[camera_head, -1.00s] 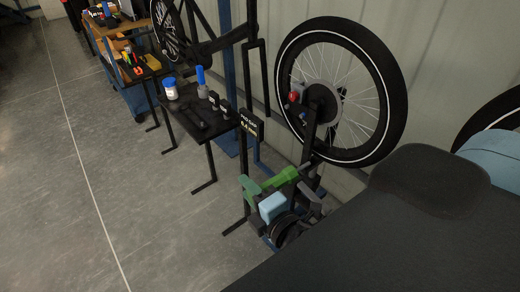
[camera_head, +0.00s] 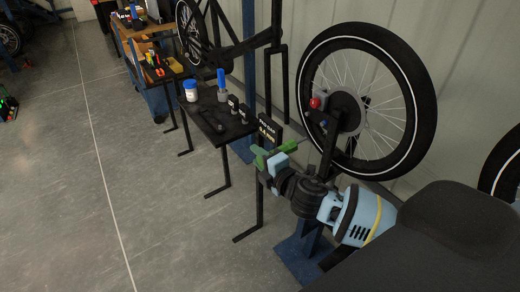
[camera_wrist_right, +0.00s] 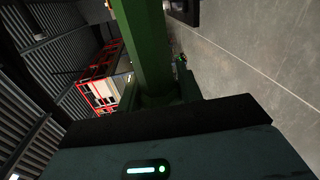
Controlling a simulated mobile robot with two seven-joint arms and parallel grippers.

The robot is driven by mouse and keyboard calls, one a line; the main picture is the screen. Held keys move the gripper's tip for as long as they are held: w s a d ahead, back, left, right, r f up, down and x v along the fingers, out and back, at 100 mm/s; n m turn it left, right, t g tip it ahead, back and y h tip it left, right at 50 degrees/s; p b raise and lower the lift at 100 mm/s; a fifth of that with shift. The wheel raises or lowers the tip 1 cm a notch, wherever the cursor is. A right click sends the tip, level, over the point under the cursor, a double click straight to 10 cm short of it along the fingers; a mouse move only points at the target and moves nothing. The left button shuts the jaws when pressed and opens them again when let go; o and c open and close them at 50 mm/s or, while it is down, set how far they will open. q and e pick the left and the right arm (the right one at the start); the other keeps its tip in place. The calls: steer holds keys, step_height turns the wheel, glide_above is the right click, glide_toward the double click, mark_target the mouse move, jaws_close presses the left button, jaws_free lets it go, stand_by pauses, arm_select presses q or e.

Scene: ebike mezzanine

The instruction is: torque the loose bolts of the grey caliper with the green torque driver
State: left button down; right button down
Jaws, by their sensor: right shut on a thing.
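My right gripper (camera_head: 277,162) is shut on the green torque driver (camera_head: 262,161) in the head view. The driver's green body lies across the jaws, and a thin grey shaft points right toward the wheel hub. In the right wrist view, the green driver (camera_wrist_right: 144,45) rises from the jaws and fills the upper middle. The bracket area beside the hub carries a red knob (camera_head: 315,103) and a small blue part (camera_head: 323,124). I cannot make out the grey caliper or its bolts clearly. My left gripper is not in view.
The spoked wheel (camera_head: 389,92) stands near the wall. A dark display sign (camera_head: 267,132) stands just behind the driver. A small black table (camera_head: 214,137) bears a white jar (camera_head: 190,93), a blue-topped bottle (camera_head: 221,82) and dark parts. The floor at left is open.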

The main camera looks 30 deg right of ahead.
steer(key=w+d, duration=0.2)
steer(key=shift+w+d+r, duration=0.2)
steer(key=shift+w+r, duration=0.15)
steer(key=shift+w+d, duration=0.2)
steer(key=shift+d, duration=2.6)
